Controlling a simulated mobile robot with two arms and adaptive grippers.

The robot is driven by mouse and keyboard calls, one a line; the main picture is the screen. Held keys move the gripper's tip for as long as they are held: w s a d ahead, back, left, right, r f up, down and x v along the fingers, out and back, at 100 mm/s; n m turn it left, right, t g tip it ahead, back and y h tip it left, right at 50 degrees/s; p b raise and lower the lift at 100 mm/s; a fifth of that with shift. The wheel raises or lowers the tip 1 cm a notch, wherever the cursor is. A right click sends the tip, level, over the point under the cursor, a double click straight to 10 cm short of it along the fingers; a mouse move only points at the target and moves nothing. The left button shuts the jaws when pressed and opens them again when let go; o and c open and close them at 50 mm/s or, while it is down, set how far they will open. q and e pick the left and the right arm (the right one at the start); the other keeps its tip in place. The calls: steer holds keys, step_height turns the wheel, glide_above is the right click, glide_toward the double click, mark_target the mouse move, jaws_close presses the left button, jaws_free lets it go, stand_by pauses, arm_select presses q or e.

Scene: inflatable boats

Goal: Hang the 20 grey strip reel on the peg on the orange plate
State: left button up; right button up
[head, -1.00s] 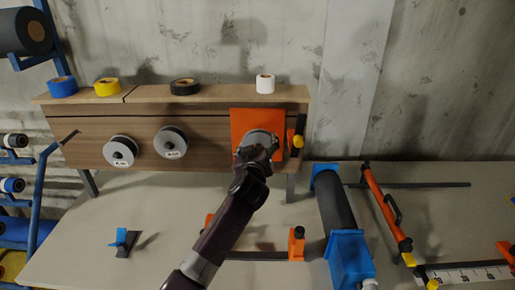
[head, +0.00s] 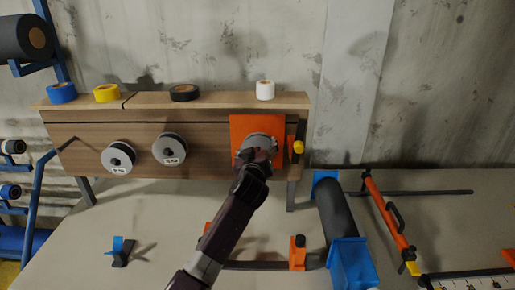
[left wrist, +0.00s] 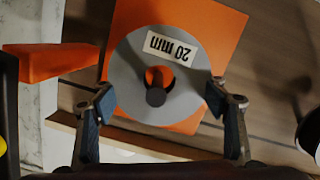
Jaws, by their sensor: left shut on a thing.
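The grey strip reel labelled "20 mm" (left wrist: 130,60) is in front of the orange plate (left wrist: 205,28) in the left wrist view, its label upside down. The dark round end of the peg (left wrist: 156,97) shows at the reel's centre hole and seems to come out through it. My left gripper (left wrist: 163,98) is shut on the reel, one finger at each side of its rim. In the head view, my left gripper (head: 258,156) covers the lower part of the reel (head: 262,137) against the orange plate (head: 242,124). My right gripper is not in view.
Two other grey reels (head: 118,157) (head: 169,149) hang on the wooden board left of the plate. Blue, yellow, black and white tape rolls stand on the ledge above. A yellow-tipped tool (head: 298,146) is close right of the plate. A dark roller (head: 337,211) lies on the table.

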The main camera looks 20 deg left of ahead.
arm_select(q)
steer(key=o, duration=1.3)
steer(key=shift+o, duration=0.5)
